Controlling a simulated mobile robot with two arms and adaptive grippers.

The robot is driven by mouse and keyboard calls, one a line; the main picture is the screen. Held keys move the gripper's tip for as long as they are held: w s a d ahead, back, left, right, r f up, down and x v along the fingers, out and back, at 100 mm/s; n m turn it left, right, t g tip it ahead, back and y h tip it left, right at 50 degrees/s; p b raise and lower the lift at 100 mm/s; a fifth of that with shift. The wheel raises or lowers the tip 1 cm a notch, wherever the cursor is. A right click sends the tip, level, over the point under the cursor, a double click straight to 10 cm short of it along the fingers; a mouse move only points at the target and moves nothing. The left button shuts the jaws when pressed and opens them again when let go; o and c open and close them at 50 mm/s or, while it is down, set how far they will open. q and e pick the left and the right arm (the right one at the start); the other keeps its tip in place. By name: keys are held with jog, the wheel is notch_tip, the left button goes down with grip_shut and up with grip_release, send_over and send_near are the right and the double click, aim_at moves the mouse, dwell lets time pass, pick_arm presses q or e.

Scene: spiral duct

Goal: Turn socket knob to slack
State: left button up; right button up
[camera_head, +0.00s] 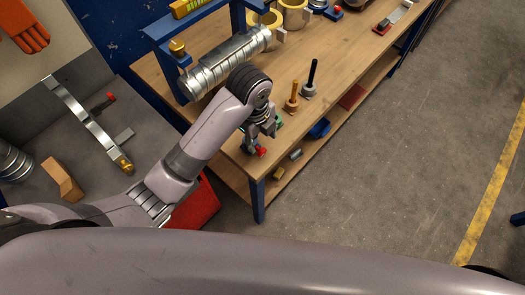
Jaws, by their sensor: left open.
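My left arm comes in from the left and reaches over the near corner of the wooden workbench (331,83). My left gripper (260,140) is open and points down at that corner. A small red part (261,152) shows right at its fingertips; whether they touch is too small to tell. A small green part (279,121) shows just beside the gripper, partly hidden by it. I cannot tell for sure which of these is the socket knob, or how it is set. The ribbed metal spiral duct (215,68) lies behind my wrist. My right gripper is out of view.
A yellow-handled tool (293,98) and a black-handled tool (311,76) stand upright right of the gripper. Tape rolls (293,14) sit at the back. A blue frame (163,47) stands by the duct. A lower shelf holds small parts.

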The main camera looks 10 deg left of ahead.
aim_at(262, 151)
pick_arm(q)
jog(key=f, duration=0.3)
jog(key=f+p, duration=0.1)
jog(key=f, duration=0.2)
jog(key=w+f, duration=0.1)
jog(key=f, duration=0.2)
jog(key=shift+d+f+p, duration=0.2)
jog(key=shift+d+p, duration=0.1)
jog(key=shift+c, duration=0.8)
grip_shut()
jog(key=shift+a, duration=0.1)
